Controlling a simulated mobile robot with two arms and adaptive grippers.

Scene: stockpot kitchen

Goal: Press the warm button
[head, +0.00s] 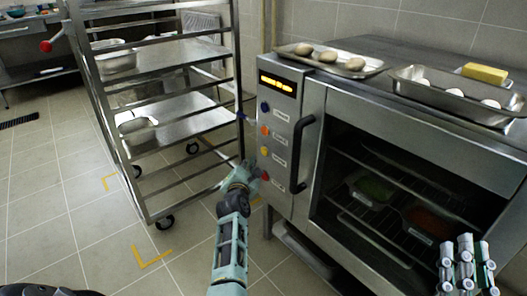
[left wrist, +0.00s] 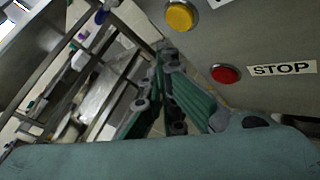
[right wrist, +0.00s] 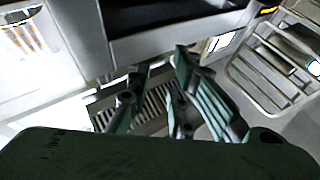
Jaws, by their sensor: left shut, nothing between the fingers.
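The oven's control panel (head: 281,133) carries a column of buttons: blue (head: 264,106), orange (head: 265,130), yellow (head: 264,151) and red (head: 265,175). Their labels are too small to read in the head view, so I cannot tell which is warm. In the left wrist view the red button (left wrist: 225,74) is labelled STOP, and the yellow button (left wrist: 180,16) is above it, its label cut off. My left gripper (head: 247,166) is shut and empty, beside the panel's lower left edge near the red button; contact is unclear. My right gripper (head: 466,248) is open and empty, before the oven's right side.
The oven door has a dark vertical handle (head: 302,153) right of the buttons. Trays with dough pieces (head: 330,62) and a yellow block (head: 484,73) sit on top. A wheeled metal rack (head: 160,130) stands left of my left gripper. The floor in front is clear.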

